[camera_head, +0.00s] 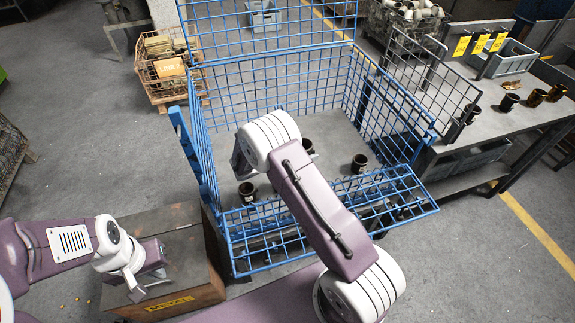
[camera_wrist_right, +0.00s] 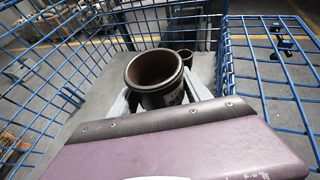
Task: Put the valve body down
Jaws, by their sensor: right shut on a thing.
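In the right wrist view a dark, hollow, cylindrical valve body (camera_wrist_right: 154,80) is between the fingers of my right gripper (camera_wrist_right: 158,104), which is shut on it. It is inside the blue wire crate (camera_wrist_right: 262,62), with its open end up. Another dark body (camera_wrist_right: 186,56) stands just beyond it. In the head view my right arm reaches over the crate (camera_head: 207,130) and hides its gripper. Dark bodies show in the crate at the left (camera_head: 247,192), the middle (camera_head: 307,146) and the right (camera_head: 359,163). My left gripper (camera_head: 136,288) is over a metal-labelled box; its jaw opening is unclear.
The box (camera_head: 185,272) stands left of the crate. A workbench (camera_head: 490,125) with several dark bodies and a grey bin (camera_head: 508,58) is at the right. A wire basket (camera_head: 170,68) stands at the back left. The crate's grey floor (camera_head: 335,132) has bare room.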

